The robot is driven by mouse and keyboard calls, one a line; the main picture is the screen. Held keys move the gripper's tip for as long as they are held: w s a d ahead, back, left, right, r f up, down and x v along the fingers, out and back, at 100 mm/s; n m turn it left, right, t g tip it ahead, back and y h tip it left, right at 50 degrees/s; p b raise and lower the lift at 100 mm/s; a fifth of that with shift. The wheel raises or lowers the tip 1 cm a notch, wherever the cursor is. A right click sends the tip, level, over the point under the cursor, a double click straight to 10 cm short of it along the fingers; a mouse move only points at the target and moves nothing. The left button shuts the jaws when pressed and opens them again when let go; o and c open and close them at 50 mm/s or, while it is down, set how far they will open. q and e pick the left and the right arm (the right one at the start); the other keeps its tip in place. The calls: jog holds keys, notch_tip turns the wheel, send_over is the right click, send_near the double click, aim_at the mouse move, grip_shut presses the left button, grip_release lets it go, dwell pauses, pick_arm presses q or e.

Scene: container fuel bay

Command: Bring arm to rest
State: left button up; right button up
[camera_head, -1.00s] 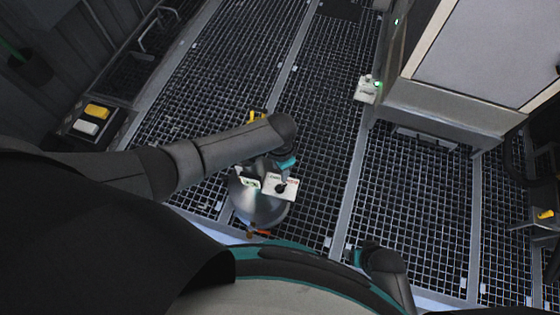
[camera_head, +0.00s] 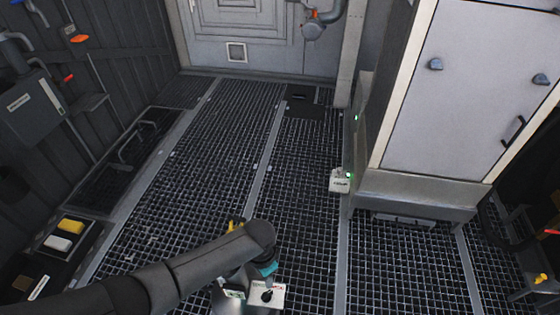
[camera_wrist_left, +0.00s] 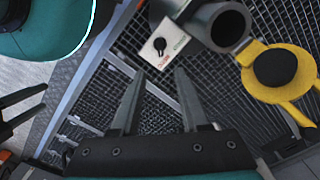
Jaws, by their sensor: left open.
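My left arm (camera_head: 190,270) comes in from the lower left in the head view, its bend above a white panel with a black knob (camera_head: 256,298). My left gripper (camera_wrist_left: 158,74) shows in the wrist view with its two dark fingers apart and nothing between them. The panel (camera_wrist_left: 175,36) lies just past the fingertips, beside a dark pipe mouth (camera_wrist_left: 229,27). A yellow ring-shaped part with a black centre (camera_wrist_left: 252,85) is right of the fingers. Dark prongs at the wrist view's left edge may be my right gripper, but their opening is unclear.
A tall grey cabinet (camera_head: 450,95) stands at the right. A tray (camera_head: 85,238) holds yellow and white blocks at the left. Open grating floor (camera_head: 215,150) runs back to a door.

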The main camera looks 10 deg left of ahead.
pick_arm(q)
jog(key=s+a+f+n+t+p, duration=0.25)
jog(key=s+a+f+n, duration=0.25)
jog(key=s+a+f, duration=0.35)
jog(key=s+a+f+p, duration=0.1)
jog(key=s+a+f, duration=0.1)
jog(key=s, duration=0.5)
jog(key=s+a+f+n+p, duration=0.1)
jog(key=s+a+f, duration=0.1)
jog(key=s, duration=0.6)
jog(key=shift+s+a+n+y, duration=0.25)
jog(key=shift+a+n+y, duration=0.05)
jog(key=shift+a, duration=0.4)
pick_arm(e)
jog(key=s+d+f, duration=0.2)
jog(key=s+d, duration=0.2)
jog(key=s, duration=0.3)
jog(key=shift+d, duration=0.3)
pick_arm(q)
jog(key=shift+f, duration=0.1)
jog(key=shift+c, duration=0.2)
pick_arm(e)
jog(key=shift+s, duration=0.1)
jog(key=shift+c, duration=0.4)
